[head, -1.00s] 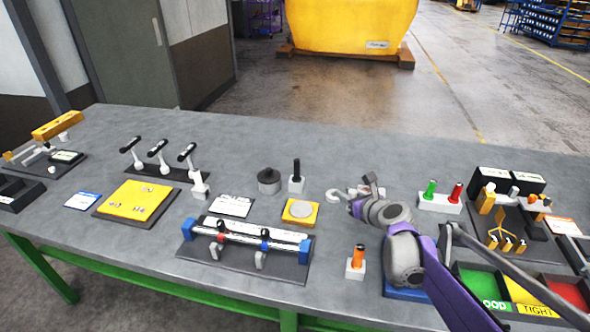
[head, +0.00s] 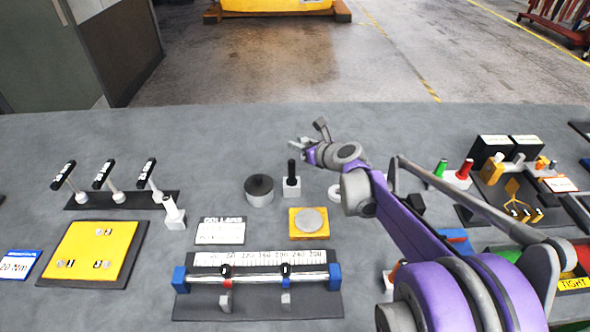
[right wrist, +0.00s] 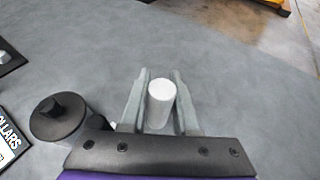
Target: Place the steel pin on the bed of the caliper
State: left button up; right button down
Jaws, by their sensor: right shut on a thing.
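My right gripper (right wrist: 160,105) is shut on the steel pin (right wrist: 158,108), a smooth pale cylinder between the two grey fingers in the right wrist view. In the head view my right gripper (head: 308,150) is above the back part of the table, behind the black-handled white block; the pin is too small there to make out clearly. I cannot make out a caliper for certain in the views now. My left gripper is not in view.
A dark round weight (head: 259,191) and a white block with a black handle (head: 291,182) stand near my right gripper. A ruled rod stand (head: 258,282) is in front, a yellow board (head: 88,252) at left. The back of the grey table (head: 210,135) is clear.

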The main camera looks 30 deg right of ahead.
send_over(300, 174)
notch_tip(300, 174, down, 4)
jog(key=shift+s+f, duration=0.1)
jog(key=shift+f, duration=0.05)
jog(key=shift+a+f+b, duration=0.1)
jog(key=shift+f+b, duration=0.25)
jog(key=shift+f, duration=1.65)
jog(key=shift+f, duration=0.1)
jog(key=c, duration=0.9)
grip_release()
